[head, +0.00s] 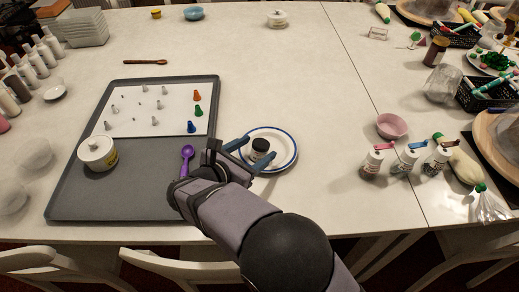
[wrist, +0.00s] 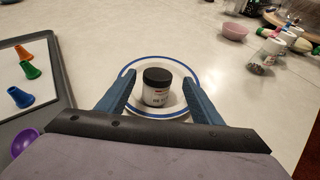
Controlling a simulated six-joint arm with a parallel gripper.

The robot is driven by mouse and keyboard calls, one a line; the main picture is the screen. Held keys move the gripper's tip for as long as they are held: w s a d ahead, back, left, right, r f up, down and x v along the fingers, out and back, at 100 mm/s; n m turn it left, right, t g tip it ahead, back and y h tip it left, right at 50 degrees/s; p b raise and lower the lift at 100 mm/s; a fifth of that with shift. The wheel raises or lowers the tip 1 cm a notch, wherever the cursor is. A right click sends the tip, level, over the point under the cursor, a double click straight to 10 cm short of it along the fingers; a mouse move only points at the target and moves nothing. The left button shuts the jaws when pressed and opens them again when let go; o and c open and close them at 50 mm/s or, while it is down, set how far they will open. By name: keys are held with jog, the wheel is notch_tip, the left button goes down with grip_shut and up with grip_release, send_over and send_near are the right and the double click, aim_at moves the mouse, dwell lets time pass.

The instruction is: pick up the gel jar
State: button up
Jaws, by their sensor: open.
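The gel jar (head: 260,146) is a small jar with a black lid and a pale label, standing upright on a white plate (head: 286,138) with a blue rim. In the wrist view the jar (wrist: 157,87) stands between and a little beyond my two blue fingers. My gripper (head: 252,155) is open, with a finger on each side of the jar in the wrist view (wrist: 158,98). I see a gap on both sides, and neither finger appears to touch the jar. The jar's lower part is partly hidden in the head view.
A grey tray (head: 140,200) to the left holds coloured piping tips, a white tub (head: 98,152) and a purple spoon (head: 187,154). To the right stand several bottles (head: 372,163) and a pink bowl (head: 392,126). The table behind the plate is clear.

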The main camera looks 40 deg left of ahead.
aim_at(267, 142)
jog(key=shift+p+x, duration=0.4)
jog(key=shift+x, duration=3.3)
jog(key=shift+s+a+f, duration=0.1)
jog(key=shift+a+f, duration=0.1)
jog(key=shift+a, duration=0.05)
jog(key=c, duration=1.3)
jog(key=shift+o, duration=0.2)
notch_tip(267, 142, up, 10)
